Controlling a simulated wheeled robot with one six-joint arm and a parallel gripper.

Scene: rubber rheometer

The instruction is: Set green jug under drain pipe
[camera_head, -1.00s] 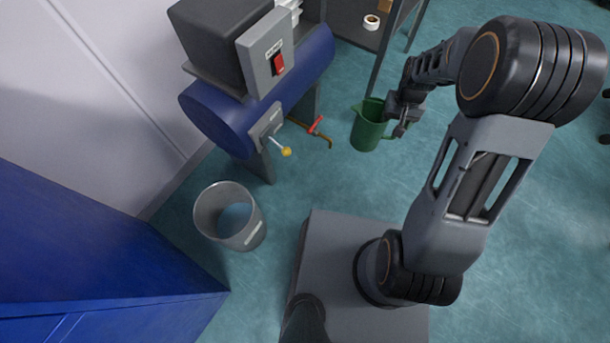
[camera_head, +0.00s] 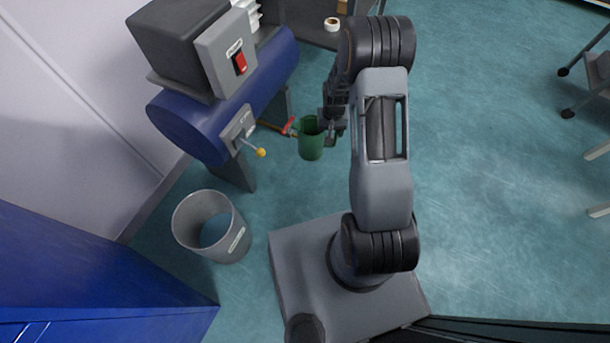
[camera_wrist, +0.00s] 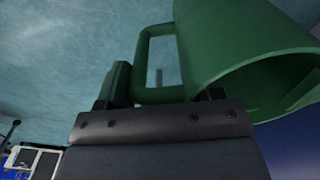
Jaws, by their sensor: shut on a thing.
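The green jug (camera_head: 311,141) is upright in the head view, just right of the blue compressor tank. My gripper (camera_head: 336,127) is shut on the jug's handle, at the jug's right side. In the wrist view the jug (camera_wrist: 235,45) fills the upper right, and its handle (camera_wrist: 145,65) lies between the fingers of my gripper (camera_wrist: 160,95). The drain pipe (camera_head: 270,127) with its red valve lever (camera_head: 289,126) runs from under the tank toward the jug. The pipe's outlet end is hidden by the jug or too small to tell.
The blue tank (camera_head: 190,131) carries a grey box with a red switch (camera_head: 239,62). A yellow-knobbed lever (camera_head: 261,152) sticks out in front. A grey bin (camera_head: 210,228) stands front left. A shelf with a tape roll (camera_head: 332,24) is behind.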

